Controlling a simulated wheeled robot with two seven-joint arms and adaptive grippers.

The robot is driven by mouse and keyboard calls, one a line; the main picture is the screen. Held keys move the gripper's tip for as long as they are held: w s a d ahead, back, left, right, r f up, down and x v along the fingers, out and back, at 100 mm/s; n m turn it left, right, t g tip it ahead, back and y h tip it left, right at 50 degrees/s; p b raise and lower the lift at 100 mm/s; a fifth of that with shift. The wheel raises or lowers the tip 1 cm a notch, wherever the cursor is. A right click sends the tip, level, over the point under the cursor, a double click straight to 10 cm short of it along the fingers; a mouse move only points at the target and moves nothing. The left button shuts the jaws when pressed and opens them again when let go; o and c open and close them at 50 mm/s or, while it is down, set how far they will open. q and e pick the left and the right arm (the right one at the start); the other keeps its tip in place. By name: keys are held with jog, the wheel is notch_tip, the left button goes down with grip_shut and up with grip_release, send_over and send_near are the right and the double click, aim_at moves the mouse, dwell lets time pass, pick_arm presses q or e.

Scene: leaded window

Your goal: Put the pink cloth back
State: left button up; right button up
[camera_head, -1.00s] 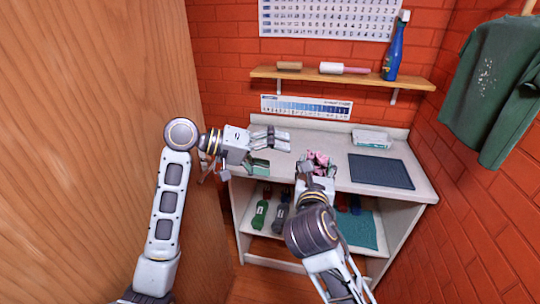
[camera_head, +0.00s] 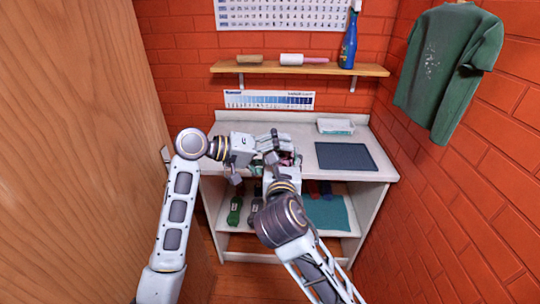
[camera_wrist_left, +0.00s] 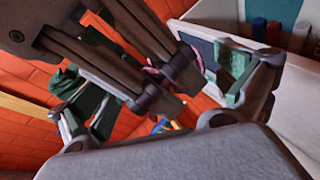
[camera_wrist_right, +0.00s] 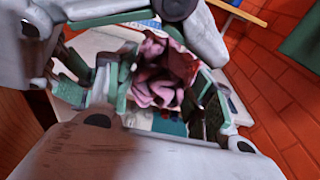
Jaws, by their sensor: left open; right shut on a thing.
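The pink cloth (camera_wrist_right: 165,72) is bunched between the fingers of my right gripper (camera_wrist_right: 160,95) in the right wrist view. In the head view the cloth (camera_head: 286,159) shows only as a small patch, mostly hidden by the grippers. My right gripper (camera_head: 283,168) holds it over the front of the counter (camera_head: 220,160). My left gripper (camera_head: 275,145) is close beside it, pointing right. In the left wrist view the left gripper's green-padded fingers (camera_wrist_left: 165,95) are spread apart, with parts of the right gripper (camera_wrist_left: 150,70) and a bit of pink between them.
A dark mat (camera_head: 343,156) and a white box (camera_head: 335,126) lie on the counter. Green bottles (camera_head: 235,210) and a teal cloth (camera_head: 328,212) are on the lower shelf. A wall shelf (camera_head: 300,69) holds a blue bottle (camera_head: 348,50). A wooden panel (camera_head: 80,150) bounds the left.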

dwell(0.3)
pick_arm(q)
jog(key=c, duration=0.9)
pick_arm(e)
jog(key=o, duration=1)
jog(key=shift+s, duration=0.15)
jog(key=shift+s+r, duration=0.25)
jog(key=shift+s, duration=1.7)
jog(key=shift+s+r, duration=0.25)
jog(key=shift+s, duration=1.7)
jog(key=shift+s+r, duration=0.25)
jog(key=shift+s, duration=1.7)
